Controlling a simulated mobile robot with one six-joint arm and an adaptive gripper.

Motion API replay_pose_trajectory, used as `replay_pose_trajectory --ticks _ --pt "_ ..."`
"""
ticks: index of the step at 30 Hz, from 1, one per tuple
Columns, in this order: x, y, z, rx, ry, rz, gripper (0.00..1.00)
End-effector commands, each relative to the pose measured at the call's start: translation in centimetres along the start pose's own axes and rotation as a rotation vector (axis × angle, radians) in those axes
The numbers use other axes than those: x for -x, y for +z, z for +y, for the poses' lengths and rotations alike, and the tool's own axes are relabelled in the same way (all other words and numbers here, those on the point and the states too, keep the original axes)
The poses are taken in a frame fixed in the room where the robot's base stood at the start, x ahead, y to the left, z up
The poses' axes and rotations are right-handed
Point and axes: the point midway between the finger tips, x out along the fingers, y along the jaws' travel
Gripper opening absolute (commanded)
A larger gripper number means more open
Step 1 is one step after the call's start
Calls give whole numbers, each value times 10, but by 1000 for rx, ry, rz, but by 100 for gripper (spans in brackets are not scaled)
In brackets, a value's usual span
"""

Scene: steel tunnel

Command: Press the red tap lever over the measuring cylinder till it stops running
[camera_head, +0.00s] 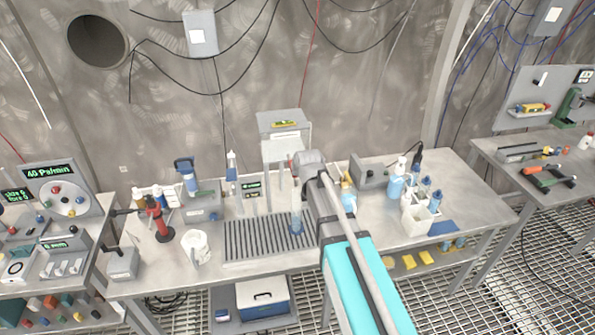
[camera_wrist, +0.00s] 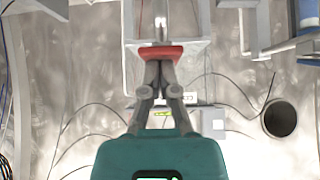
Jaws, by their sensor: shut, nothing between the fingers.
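The red tap lever (camera_wrist: 160,52) shows in the wrist view as a wide red bar below a metal tap. My gripper (camera_wrist: 159,67) is shut and empty, with its fingertips right at the red lever; I cannot tell whether they touch it. In the head view, the grey dispenser (camera_head: 285,123) stands at the back of the bench. The measuring cylinder (camera_head: 296,212) is a clear upright tube with a blue base on the slatted tray, partly beside my arm. My arm hides the lever and fingertips in the head view. Any water stream is too small to tell.
The slatted drain tray (camera_head: 240,238) lies in front of the dispenser. A white jug (camera_head: 196,247) and a red-and-black tool (camera_head: 158,220) stand to the left. A white bottle rack (camera_head: 418,216) stands right of my arm. The bench front beside it is clear.

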Motion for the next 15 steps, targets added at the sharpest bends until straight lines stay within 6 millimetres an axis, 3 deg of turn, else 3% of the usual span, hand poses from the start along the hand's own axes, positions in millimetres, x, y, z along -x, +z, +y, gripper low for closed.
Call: replay_pose_trajectory --ticks 15 --pt "0 0 -9 8 -8 -2 0"
